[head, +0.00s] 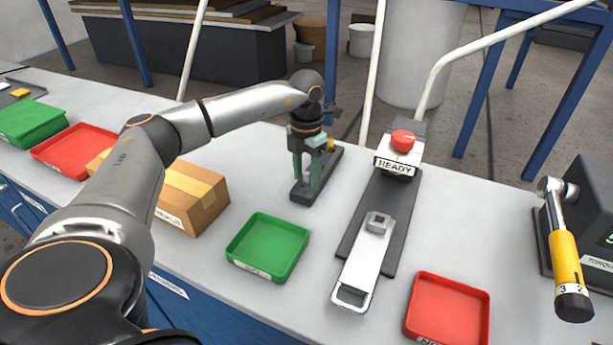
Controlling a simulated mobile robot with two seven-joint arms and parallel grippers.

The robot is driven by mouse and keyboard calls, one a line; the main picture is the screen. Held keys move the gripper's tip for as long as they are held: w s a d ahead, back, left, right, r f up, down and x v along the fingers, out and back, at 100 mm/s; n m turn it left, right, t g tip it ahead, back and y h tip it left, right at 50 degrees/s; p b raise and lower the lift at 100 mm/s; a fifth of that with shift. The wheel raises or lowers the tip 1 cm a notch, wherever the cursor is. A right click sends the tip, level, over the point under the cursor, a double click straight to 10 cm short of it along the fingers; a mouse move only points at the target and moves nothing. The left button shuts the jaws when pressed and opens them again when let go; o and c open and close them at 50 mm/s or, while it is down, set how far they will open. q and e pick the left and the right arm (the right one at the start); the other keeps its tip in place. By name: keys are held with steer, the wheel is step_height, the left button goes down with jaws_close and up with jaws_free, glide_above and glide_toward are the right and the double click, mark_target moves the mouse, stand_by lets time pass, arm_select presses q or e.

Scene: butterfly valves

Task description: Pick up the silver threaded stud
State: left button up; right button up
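My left gripper (306,188) points down over a long dark fixture (331,160) near the middle of the bench. Its two greenish fingers stand apart with a narrow gap between them, and their tips are low, close to the near end of the fixture. I cannot make out a silver threaded stud; the fingers and wrist cover part of the fixture. A small yellow part shows on the fixture just right of the fingers. My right gripper is not in view.
A green tray (238,262) and a cardboard box (196,208) stand nearer, to the left. To the right are a dark plate with a metal clamp (362,262), a red button marked READY (402,141), a red tray (412,318) and a yellow-handled torque tool (566,262).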

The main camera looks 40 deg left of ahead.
arm_select(q)
jaws_close()
steer(key=shift+r, duration=0.1)
stand_by(0.6)
